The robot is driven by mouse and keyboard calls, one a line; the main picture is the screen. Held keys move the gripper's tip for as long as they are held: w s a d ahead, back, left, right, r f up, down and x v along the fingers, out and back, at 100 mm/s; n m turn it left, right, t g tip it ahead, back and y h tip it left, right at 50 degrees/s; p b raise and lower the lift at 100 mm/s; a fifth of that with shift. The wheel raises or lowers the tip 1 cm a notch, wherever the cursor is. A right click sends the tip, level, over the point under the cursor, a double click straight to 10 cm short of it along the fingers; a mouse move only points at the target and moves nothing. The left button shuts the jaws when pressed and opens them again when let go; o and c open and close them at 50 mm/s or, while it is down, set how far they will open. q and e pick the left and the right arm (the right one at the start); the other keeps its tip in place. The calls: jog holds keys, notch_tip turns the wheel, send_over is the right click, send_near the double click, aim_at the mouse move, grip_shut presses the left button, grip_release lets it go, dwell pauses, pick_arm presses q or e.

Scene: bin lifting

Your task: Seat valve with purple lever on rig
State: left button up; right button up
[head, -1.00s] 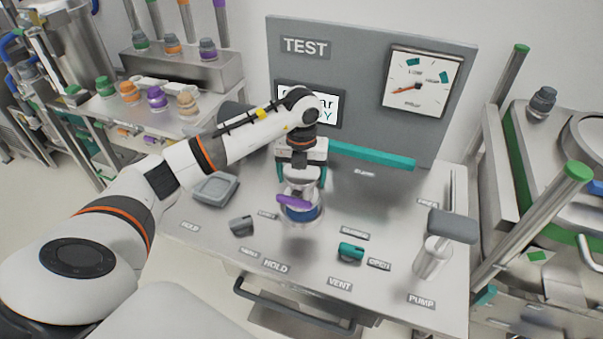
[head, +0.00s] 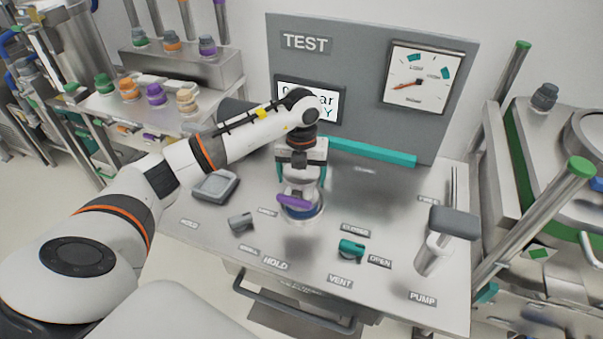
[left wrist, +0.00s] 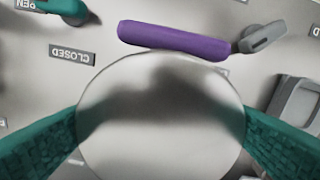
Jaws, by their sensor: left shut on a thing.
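The valve has a purple lever (head: 294,201) and a round metal body (head: 301,187). It stands upright at the blue-and-white round seat (head: 303,213) on the steel rig (head: 330,250). Whether it is fully down in the seat cannot be told. My left gripper (head: 302,175) points down from above, its teal fingers shut on the valve body. In the left wrist view the body's round top (left wrist: 160,115) lies between both fingers, and the purple lever (left wrist: 173,40) sticks out beside it. My right gripper is not in view.
A grey knob (head: 240,222), a teal knob (head: 351,249) and a grey pump handle (head: 453,222) stand on the rig top. A teal bar (head: 372,152) runs along the back panel (head: 360,55) with its gauge. Other coloured valves (head: 156,94) sit on the left bench.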

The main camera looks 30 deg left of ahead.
pick_arm(q)
jog(key=shift+f+b, duration=0.95)
jog(key=shift+f, duration=0.4)
dwell(0.8)
dwell(0.3)
jog(key=o, duration=1.6)
jog(key=shift+c, duration=0.2)
jog(key=shift+s+f, duration=0.1)
jog(key=shift+r+p, duration=3.1)
jog(key=shift+r, duration=1.45)
